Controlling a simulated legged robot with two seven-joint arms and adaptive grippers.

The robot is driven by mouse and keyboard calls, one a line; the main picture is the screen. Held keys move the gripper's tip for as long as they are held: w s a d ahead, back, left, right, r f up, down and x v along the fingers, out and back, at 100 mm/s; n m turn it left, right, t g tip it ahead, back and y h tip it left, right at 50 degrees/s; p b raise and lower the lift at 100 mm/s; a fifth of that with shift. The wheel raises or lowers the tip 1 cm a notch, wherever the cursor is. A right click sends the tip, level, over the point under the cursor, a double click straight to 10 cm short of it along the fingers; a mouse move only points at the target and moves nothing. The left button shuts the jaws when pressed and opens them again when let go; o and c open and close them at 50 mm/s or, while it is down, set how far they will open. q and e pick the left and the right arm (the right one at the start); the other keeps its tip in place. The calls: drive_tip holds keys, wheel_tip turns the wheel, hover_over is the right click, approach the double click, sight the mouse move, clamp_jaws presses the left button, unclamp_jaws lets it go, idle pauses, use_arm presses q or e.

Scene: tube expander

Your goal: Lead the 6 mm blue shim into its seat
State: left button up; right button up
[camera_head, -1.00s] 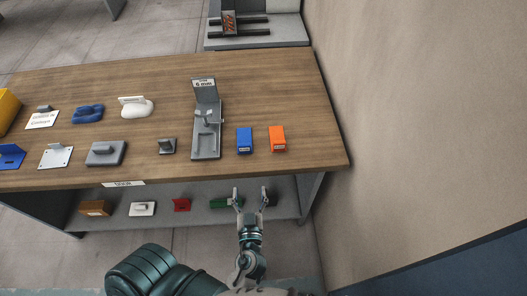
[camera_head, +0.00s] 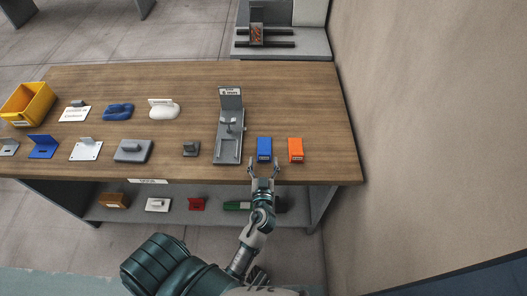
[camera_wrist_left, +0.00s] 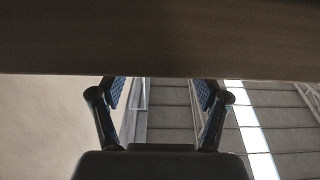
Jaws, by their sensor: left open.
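The blue shim (camera_head: 264,149) is a small upright block near the front edge of the table, just right of a grey fixture (camera_head: 229,143) with a tilted sign plate that seems to read 6 mm. My left gripper (camera_head: 265,164) is open and empty at the table's front edge, directly in front of the blue shim, with its fingers pointing at it. In the left wrist view the two spread fingers (camera_wrist_left: 160,92) show with nothing between them. The shim is not visible there. My right gripper is not in view.
An orange block (camera_head: 296,150) stands right of the blue shim with a small gap. The wooden table (camera_head: 310,105) is clear behind them. A wall (camera_head: 420,120) rises at the right.

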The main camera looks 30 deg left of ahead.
sight(264, 157)
use_arm(q)
drive_tip(key=p+x, duration=0.1)
drive_tip(key=x, duration=0.3)
drive_tip(key=shift+w+d+f, duration=0.1)
drive_tip(key=shift+c, duration=1.4)
drive_tip(key=c, duration=1)
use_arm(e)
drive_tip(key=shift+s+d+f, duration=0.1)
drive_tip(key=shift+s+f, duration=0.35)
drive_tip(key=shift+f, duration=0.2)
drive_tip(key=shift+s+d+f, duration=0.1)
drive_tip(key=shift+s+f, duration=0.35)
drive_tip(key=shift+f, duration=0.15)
